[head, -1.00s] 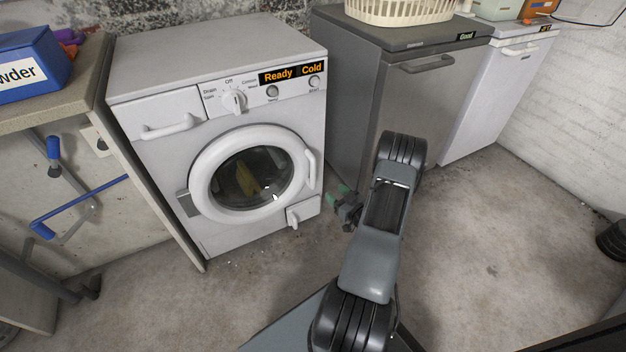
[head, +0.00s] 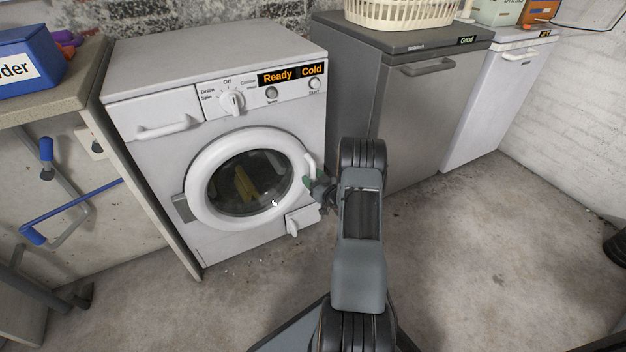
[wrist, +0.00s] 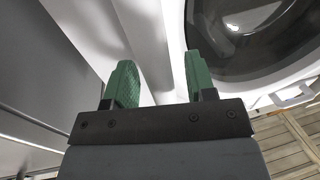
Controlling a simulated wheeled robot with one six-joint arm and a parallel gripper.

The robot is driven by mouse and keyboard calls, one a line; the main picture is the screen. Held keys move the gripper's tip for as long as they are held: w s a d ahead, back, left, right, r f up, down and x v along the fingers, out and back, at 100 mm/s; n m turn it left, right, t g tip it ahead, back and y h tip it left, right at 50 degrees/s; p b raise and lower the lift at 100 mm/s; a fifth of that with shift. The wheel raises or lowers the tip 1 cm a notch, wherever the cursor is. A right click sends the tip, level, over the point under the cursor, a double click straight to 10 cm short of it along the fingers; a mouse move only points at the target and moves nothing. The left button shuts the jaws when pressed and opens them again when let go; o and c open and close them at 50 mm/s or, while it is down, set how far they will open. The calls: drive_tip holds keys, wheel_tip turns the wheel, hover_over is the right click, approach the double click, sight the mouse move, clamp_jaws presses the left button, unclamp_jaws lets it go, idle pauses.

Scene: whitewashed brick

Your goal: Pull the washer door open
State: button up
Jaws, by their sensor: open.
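The white washer (head: 160,150) stands against the back wall. Its round door (head: 205,205) is shut, with dark glass and something yellow behind it. The curved white door handle (head: 310,163) is on the door's right side. My gripper (head: 318,186) is at the lower part of this handle, its green fingers partly hidden by my wrist. In the wrist view my gripper (wrist: 160,68) is open, one green finger on each side. A white bar that looks like the handle (wrist: 163,45) runs between them. I cannot tell whether either finger touches it.
A grey appliance (head: 430,115) with a basket (head: 400,12) on top stands right of the washer. A worktop (head: 60,85) with a blue powder box (head: 30,62) is at the left. The concrete floor (head: 480,270) at the right is clear.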

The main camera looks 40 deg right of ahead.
clamp_jaws()
idle(0.5)
